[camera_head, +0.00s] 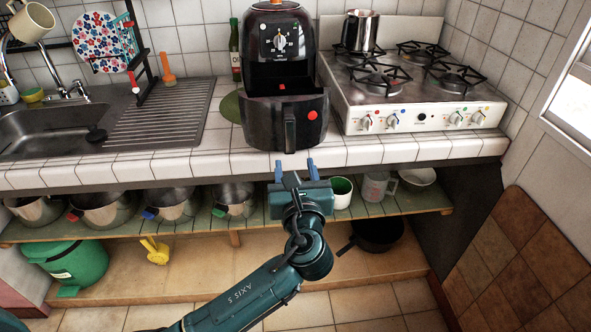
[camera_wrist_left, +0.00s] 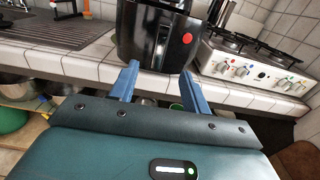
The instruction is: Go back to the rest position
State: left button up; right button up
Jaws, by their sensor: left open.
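My left gripper (camera_head: 295,170) is open and empty, its two blue fingers apart in front of the counter edge. It also shows in the left wrist view (camera_wrist_left: 160,85), with the fingers pointing toward the black air fryer. The air fryer (camera_head: 284,62) stands upright on the tiled counter with its drawer (camera_head: 262,118) and handle facing me. The fingertips sit below and in front of the handle, apart from it as far as I can see. My right gripper is not in view.
The tiled counter (camera_head: 180,166) runs across, with a sink (camera_head: 50,128) at left and a stove (camera_head: 410,118) at right. Below it, an open shelf (camera_head: 190,228) holds several pots, a white cup (camera_head: 342,192) and a measuring jug (camera_head: 376,186). A green bin (camera_head: 78,262) stands below left.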

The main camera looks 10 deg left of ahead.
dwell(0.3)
pick_arm(q)
jog(key=s+a+f+n+g+h, duration=0.1)
jog(key=s+a+f+n+g, duration=0.75)
jog(key=s+f+n, duration=0.6)
jog(key=s+a+f+n+g+h, duration=0.1)
jog(key=s+a+n+g+h, duration=0.15)
jog(key=s+n, duration=0.55)
jog(key=s+a+f+n+g+h, duration=0.1)
jog(key=s+n+g+h, duration=0.15)
jog(key=s+n, duration=0.5)
jog(key=w+d+f+t+h, duration=0.2)
jog(key=w+d+f+t, duration=0.4)
jog(key=shift+w+d+f+t, duration=0.2)
jog(key=shift+w+d+t, duration=0.05)
jog(key=shift+w+t, duration=0.1)
